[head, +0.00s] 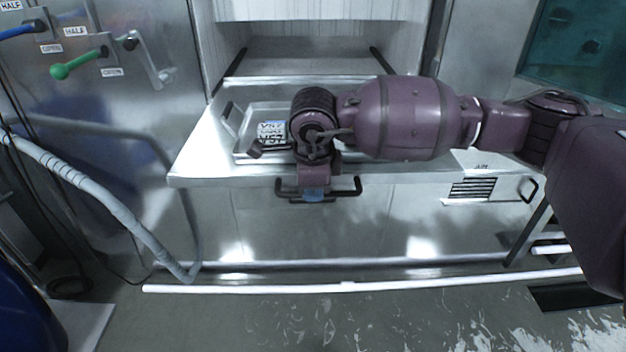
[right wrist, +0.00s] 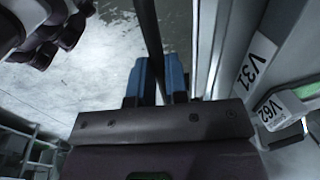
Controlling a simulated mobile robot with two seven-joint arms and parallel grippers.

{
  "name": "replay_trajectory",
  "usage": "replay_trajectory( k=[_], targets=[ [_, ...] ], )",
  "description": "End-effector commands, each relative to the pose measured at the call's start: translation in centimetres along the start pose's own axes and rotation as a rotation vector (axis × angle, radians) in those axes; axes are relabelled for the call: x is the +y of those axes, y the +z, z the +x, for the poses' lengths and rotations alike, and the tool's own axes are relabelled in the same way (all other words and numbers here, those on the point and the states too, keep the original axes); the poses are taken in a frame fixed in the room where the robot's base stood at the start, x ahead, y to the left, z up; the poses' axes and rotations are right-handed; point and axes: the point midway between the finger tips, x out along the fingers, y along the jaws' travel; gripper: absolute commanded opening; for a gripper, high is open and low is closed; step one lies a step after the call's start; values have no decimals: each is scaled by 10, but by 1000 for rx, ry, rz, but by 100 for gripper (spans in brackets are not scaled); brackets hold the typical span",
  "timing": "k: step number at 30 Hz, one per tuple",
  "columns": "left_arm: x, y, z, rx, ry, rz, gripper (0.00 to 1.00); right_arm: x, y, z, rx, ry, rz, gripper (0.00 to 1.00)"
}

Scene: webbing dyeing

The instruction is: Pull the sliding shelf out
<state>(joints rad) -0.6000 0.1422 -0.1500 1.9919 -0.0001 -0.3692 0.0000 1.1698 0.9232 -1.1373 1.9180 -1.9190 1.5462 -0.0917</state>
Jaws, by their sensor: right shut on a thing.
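The sliding shelf (head: 205,160) is a bright metal plate that reaches forward from the cabinet opening. A black bar handle (head: 350,190) sits at the middle of its front edge. My right gripper (head: 314,195) is at this handle, with its blue fingertips pointing down. In the right wrist view my right gripper (right wrist: 159,80) has its two blue fingers on either side of the dark handle bar (right wrist: 151,35), shut on it. My right arm hides part of the shelf's top and the handle. My left gripper is not in view.
A metal tray (head: 229,130) with labelled items lies on the shelf behind my gripper. Levers with green (head: 75,65) and blue grips are on the left wall. A pale hose (head: 90,188) hangs at left. White bars (head: 400,283) lie low in front of the cabinet.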

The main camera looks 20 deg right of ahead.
Motion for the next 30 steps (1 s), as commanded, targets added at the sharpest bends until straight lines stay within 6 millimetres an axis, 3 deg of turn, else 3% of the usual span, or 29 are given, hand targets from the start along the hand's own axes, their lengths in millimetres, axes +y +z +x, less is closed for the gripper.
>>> replay_trajectory(
  k=[11,12,16,25,30],
  targets=[
    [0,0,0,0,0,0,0,0,0,-1,0,-2,1,0],
    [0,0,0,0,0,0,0,0,0,-1,-1,-2,1,21],
    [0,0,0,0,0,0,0,0,0,-1,0,-1,1,40],
    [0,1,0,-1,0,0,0,0,0,-2,0,-1,0,40],
    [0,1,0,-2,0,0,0,0,0,-17,-2,-1,0,40]
  ],
)
